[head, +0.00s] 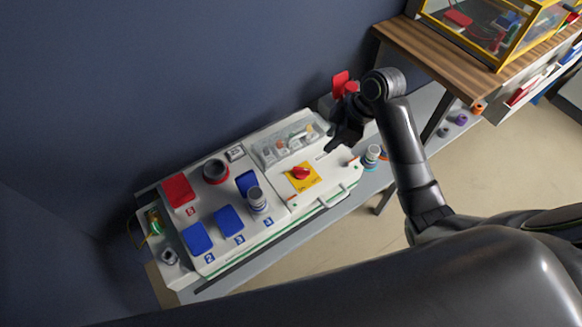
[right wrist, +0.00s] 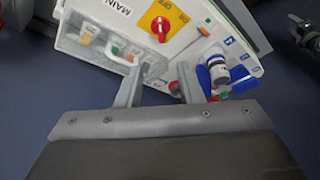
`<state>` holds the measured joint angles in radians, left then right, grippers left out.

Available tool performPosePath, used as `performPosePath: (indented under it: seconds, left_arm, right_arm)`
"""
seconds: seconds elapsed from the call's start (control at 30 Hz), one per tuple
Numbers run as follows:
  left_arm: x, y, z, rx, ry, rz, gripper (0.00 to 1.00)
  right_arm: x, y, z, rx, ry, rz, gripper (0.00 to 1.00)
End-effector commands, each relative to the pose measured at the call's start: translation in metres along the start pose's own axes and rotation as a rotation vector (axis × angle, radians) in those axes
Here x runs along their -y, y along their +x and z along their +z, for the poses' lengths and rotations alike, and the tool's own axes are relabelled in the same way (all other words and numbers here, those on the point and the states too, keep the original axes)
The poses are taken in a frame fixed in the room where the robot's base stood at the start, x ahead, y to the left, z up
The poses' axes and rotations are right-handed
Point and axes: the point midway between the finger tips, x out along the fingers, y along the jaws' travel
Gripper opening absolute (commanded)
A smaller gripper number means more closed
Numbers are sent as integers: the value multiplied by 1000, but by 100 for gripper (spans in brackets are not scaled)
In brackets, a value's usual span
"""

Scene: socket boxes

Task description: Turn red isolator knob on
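The red isolator knob (head: 301,173) sits on a yellow plate (head: 303,182) on the right part of the white socket box (head: 325,175). The knob also shows in the right wrist view (right wrist: 160,27), near the top, on its yellow plate (right wrist: 165,16). My right gripper (head: 333,140) is above the right end of the box, apart from the knob. In the right wrist view, its two fingers (right wrist: 158,82) are spread with a gap and nothing held between them.
A clear-covered breaker row (head: 288,143) lies behind the knob. Blue socket covers (head: 228,221), a red cover (head: 178,190) and a grey plug (head: 257,200) stand to the left. A wooden table (head: 440,60) with a yellow-framed case (head: 490,28) is at the upper right.

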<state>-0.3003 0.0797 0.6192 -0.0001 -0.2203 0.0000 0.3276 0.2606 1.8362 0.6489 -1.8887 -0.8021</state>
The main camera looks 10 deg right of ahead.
Motion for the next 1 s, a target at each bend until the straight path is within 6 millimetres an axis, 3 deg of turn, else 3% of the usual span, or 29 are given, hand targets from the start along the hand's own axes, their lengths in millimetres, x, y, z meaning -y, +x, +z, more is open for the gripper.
performPosePath:
  seconds: [0.17, 0.7, 1.0]
  left_arm:
    - [0, 1, 0, 0, 0, 0, 60]
    - [-1, 7, 0, -1, 0, 0, 60]
    - [-1, 11, 0, -2, 0, 0, 60]
  right_arm:
    - [2, 8, -1, 2, -18, -7, 34]
    - [3, 120, -1, 3, -14, -7, 34]
    - [2, 162, 0, 3, -15, -5, 34]
